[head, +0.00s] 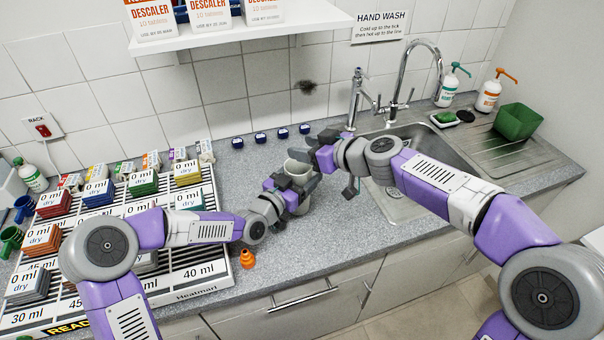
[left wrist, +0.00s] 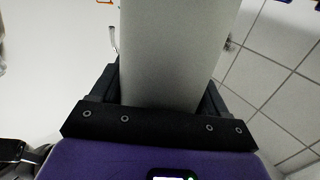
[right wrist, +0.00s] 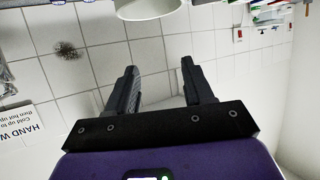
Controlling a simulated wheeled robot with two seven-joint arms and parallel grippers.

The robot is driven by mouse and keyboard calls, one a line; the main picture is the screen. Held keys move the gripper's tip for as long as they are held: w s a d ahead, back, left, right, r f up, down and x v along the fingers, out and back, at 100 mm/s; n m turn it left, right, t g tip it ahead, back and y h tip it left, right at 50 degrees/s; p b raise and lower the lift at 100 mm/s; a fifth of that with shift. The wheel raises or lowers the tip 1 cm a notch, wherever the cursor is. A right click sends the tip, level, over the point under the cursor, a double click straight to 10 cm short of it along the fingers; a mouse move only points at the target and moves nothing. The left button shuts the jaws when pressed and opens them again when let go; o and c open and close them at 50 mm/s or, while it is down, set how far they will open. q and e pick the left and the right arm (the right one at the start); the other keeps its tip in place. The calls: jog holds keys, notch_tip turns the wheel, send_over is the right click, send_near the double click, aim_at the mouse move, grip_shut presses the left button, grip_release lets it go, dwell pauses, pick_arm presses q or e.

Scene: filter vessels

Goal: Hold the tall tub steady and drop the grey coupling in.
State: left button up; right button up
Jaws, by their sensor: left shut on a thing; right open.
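The tall tub (head: 298,168) is a pale grey, upright cylinder over the counter, left of the sink. My left gripper (head: 292,190) is shut around its side; the tub's wall (left wrist: 178,50) fills the space between the fingers in the left wrist view. My right gripper (head: 313,160) is beside the tub's upper right, its fingers (right wrist: 158,85) apart with nothing between them. The tub's rim (right wrist: 150,12) shows at the top of the right wrist view. I cannot make out the grey coupling for certain, and the tub's inside is hidden.
A small dark grey block (head: 349,188) shows below my right forearm; I cannot tell what it is. An orange fitting (head: 248,259) stands on the front counter. Several blue caps (head: 260,138) line the wall. The rack (head: 215,278) is at left, the sink (head: 400,205) at right.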

jog(key=v, duration=1)
jog(key=shift+s+d, duration=0.2)
jog(key=shift+s, duration=0.05)
jog(key=shift+r, duration=0.1)
pick_arm(q)
jog(key=o, duration=1.1)
jog(key=shift+c, duration=0.2)
